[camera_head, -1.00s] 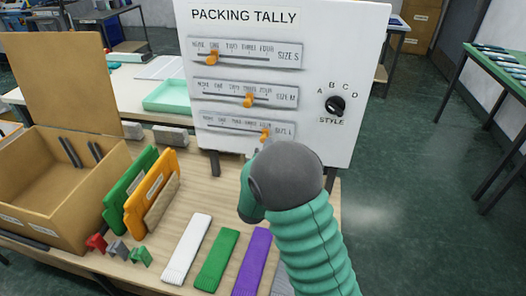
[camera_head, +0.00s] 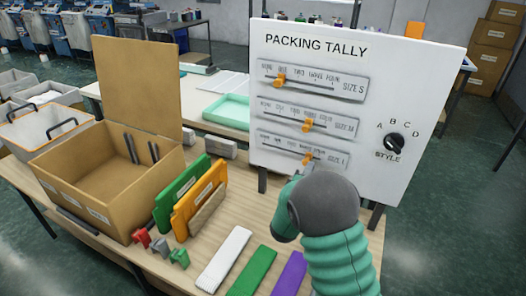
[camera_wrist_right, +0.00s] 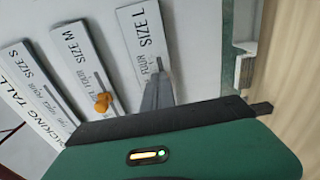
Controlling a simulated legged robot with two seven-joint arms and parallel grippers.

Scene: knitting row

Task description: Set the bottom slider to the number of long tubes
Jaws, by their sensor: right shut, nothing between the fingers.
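The bottom slider, SIZE L, has an orange knob (camera_head: 308,158) on the white PACKING TALLY panel (camera_head: 410,80). The knob stands around THREE; the small lettering is hard to read. My right gripper (camera_head: 297,174) is shut, its tips at this slider just below the knob; the head view does not settle contact. In the right wrist view, its grey fingers (camera_wrist_right: 158,92) lie over the SIZE L plate near FOUR, hiding the knob. White (camera_head: 223,258), green (camera_head: 252,273) and purple (camera_head: 289,274) long flat ribbed pieces lie on the table. My left gripper is out of view.
A STYLE dial (camera_head: 394,143) is at right. An open cardboard box (camera_head: 110,207), green (camera_head: 180,187) and orange (camera_head: 197,195) upright pieces, and small coloured clips (camera_head: 179,258) stand left.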

